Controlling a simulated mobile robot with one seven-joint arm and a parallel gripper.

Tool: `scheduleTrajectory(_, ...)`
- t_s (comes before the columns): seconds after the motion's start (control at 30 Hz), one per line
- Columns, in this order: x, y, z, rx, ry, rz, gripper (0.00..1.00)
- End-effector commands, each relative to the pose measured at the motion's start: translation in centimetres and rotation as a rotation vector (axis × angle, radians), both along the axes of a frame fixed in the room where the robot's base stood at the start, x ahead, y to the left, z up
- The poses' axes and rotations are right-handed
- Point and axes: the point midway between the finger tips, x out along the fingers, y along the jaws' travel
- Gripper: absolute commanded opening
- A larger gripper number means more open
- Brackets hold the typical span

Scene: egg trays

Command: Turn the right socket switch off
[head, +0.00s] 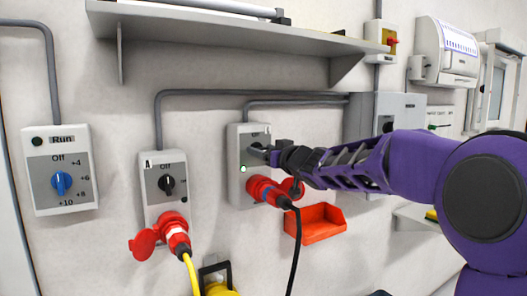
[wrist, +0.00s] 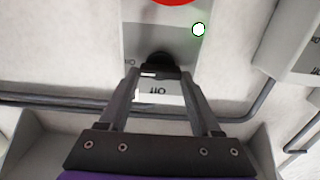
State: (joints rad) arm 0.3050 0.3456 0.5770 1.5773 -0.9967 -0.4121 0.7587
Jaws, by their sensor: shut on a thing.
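My gripper (head: 264,153) is at the box's upper part, shut on the black switch knob (wrist: 158,59). In the wrist view, which is upside down, the fingertips (wrist: 159,72) close around the knob from both sides. The "Off" label (wrist: 158,91) shows between the fingers, and the lamp (wrist: 198,29) shows whitish. In the head view the gripper hides the knob, and its exact angle is hard to tell.
The left socket (head: 150,165) has its own black knob (head: 166,185) and a red plug with a yellow cable. A blue-dial box (head: 61,183) is far left. A shelf (head: 230,32) overhangs above. A red bin (head: 320,223) and a black cable (head: 294,250) are below my arm.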

Motion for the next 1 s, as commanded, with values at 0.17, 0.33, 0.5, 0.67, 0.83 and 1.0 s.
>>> scheduleTrajectory(0.17,0.02,-0.02,0.01,-0.005,-0.003,-0.001,0.09)
scheduleTrajectory(0.33,0.00,0.02,0.02,-0.038,-0.026,0.000,0.09)
scheduleTrajectory(0.5,-0.03,0.08,0.00,-0.117,-0.077,0.000,0.09)
scheduleTrajectory(0.67,-0.08,0.13,-0.03,-0.226,-0.151,0.000,0.09)
scheduleTrajectory(0.83,-0.13,0.23,-0.09,-0.359,-0.242,0.001,0.09)
scheduleTrajectory(1.0,-0.14,0.26,-0.20,-0.492,-0.332,0.000,0.09)
